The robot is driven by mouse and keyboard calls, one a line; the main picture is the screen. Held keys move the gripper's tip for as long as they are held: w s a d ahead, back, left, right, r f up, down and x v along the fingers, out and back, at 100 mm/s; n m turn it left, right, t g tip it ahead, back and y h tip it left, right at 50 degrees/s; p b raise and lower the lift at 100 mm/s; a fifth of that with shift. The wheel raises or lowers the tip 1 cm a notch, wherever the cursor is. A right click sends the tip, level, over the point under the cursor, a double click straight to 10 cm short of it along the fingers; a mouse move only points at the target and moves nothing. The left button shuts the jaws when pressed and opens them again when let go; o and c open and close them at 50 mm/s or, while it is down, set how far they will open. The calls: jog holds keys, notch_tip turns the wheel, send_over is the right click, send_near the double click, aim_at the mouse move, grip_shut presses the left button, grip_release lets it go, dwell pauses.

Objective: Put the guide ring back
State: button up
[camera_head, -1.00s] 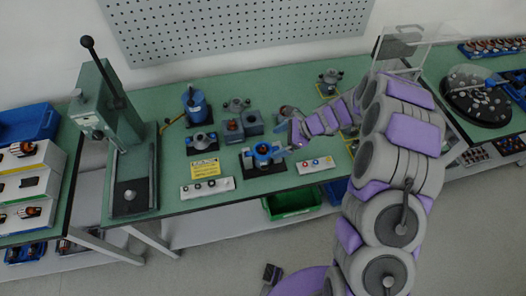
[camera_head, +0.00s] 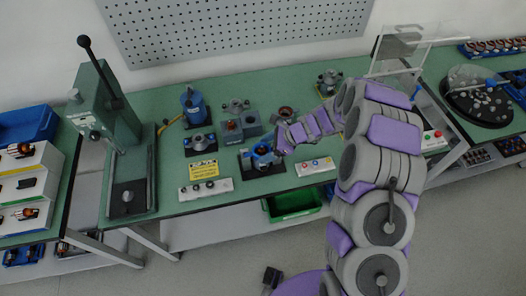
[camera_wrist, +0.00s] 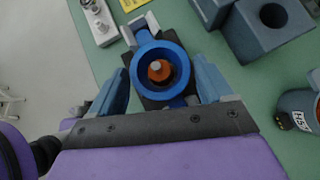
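The blue guide ring (camera_wrist: 139,72) is on a dark fixture in the wrist view, with an orange part and a pale round tip showing inside it. In the head view the ring (camera_head: 262,150) is at the front middle of the green bench, on its dark base. My gripper (camera_wrist: 165,88) is open, with one blue-grey finger on each side of the ring. Small gaps show between the fingers and the ring. In the head view my gripper (camera_head: 277,148) is at the ring's right side and partly covers it.
A grey block with a round hole (camera_wrist: 244,42) stands right of the ring in the wrist view. A labelled dark cylinder (camera_wrist: 296,112) is farther right. In the head view, white button boxes (camera_head: 205,190) (camera_head: 315,166) flank the fixture at the front edge. A green press (camera_head: 108,105) stands left.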

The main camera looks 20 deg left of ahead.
jog(key=shift+a+f, duration=0.1)
jog(key=shift+a, duration=0.25)
jog(key=c, duration=0.8)
